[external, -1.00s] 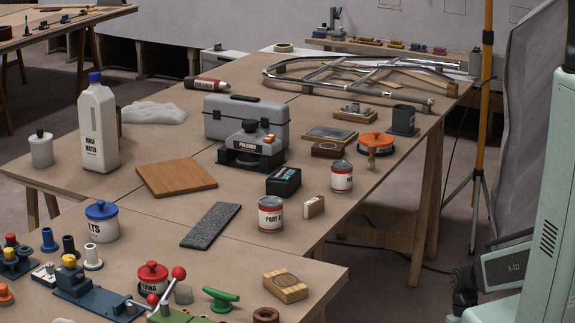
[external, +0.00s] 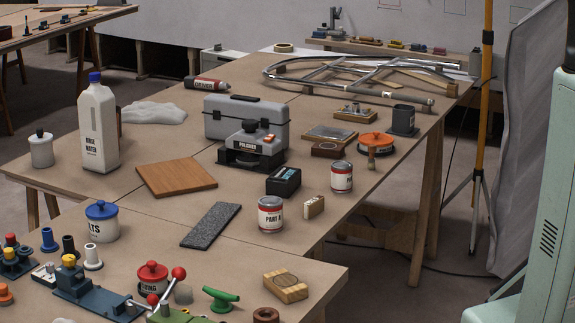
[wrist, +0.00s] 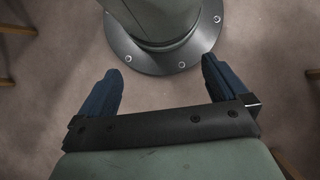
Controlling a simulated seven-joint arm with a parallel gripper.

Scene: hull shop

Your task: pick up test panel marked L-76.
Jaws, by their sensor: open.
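No marking L-76 can be read on anything in view. Flat pieces that could be panels lie on the table in the external view: a dark grey speckled strip (external: 210,225) near the middle, a brown wooden square (external: 176,178) to its upper left, and a small wood-edged plate (external: 330,135) farther back. My gripper (wrist: 159,66) shows in the wrist view with its two blue fingers wide apart and nothing between them. It is over the floor beside my own base, away from the table. In the external view the gripper is out of frame.
The table (external: 130,205) is crowded. Near the strip stand a white tub with blue lid (external: 101,224), a Part A can (external: 271,216) and a black box (external: 283,181). A tall white bottle (external: 98,130) stands at left.

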